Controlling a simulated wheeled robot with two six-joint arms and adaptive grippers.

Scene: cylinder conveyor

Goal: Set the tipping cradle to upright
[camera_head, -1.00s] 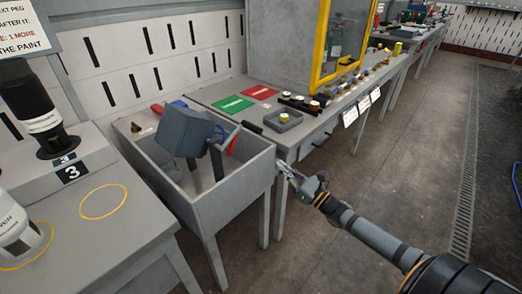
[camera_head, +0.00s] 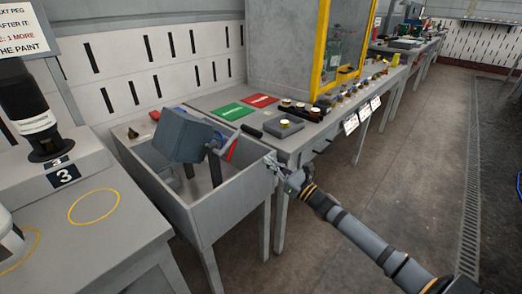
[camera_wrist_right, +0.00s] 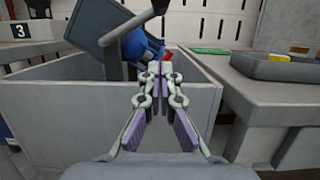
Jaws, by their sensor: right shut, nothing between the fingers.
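The tipping cradle (camera_head: 182,136) is a grey box-like holder on a post inside an open grey bin. It is tilted in the camera_head view. In the wrist view the tilted cradle (camera_wrist_right: 92,22) shows at the top left, with a grey lever (camera_wrist_right: 130,24) ending in a dark knob. My right gripper (camera_head: 272,164) is shut and empty, at the bin's right front corner in the camera_head view. In the wrist view its fingertips (camera_wrist_right: 160,72) point at the bin, below and apart from the lever. My left gripper is not in view.
The bin's front wall (camera_head: 232,200) stands between my right gripper and the cradle's post. Red and blue items sit behind the cradle. A bench (camera_head: 310,130) with green and red mats (camera_head: 234,111) is on the right. A grey table (camera_head: 130,225) is at left.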

